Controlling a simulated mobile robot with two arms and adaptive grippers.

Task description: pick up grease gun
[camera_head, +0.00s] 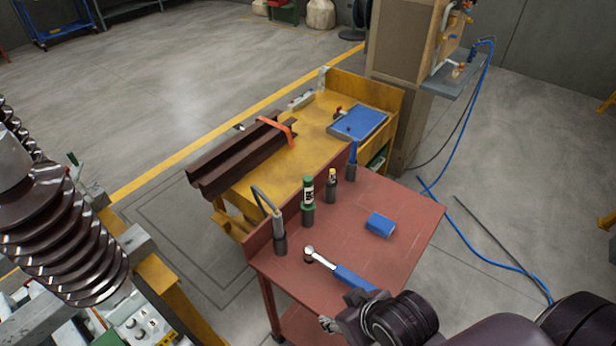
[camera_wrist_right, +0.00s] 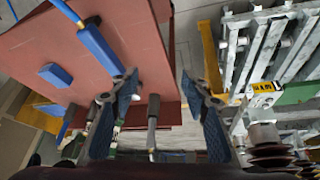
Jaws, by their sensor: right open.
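The likely grease gun is a dark cylinder with a curved grey hose (camera_head: 279,242), standing upright at the left edge of the red table (camera_head: 400,252). In the right wrist view, an upright dark cylinder with a thin stem (camera_wrist_right: 152,122), which looks like the same thing, shows between the fingers and beyond them. My right gripper (camera_head: 329,324) is at the front of the table, apart from the cylinder. Its two fingers are spread and empty in the wrist view (camera_wrist_right: 165,105). My left gripper is not in view.
A blue-handled tool (camera_head: 352,277) lies near my right gripper. A green-topped bottle (camera_head: 308,192), a small dark bottle (camera_head: 331,187), a blue-handled item (camera_head: 352,155) and a blue block (camera_head: 380,224) share the table. A yellow workbench (camera_head: 262,180) adjoins it; a ribbed insulator (camera_head: 60,235) stands left.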

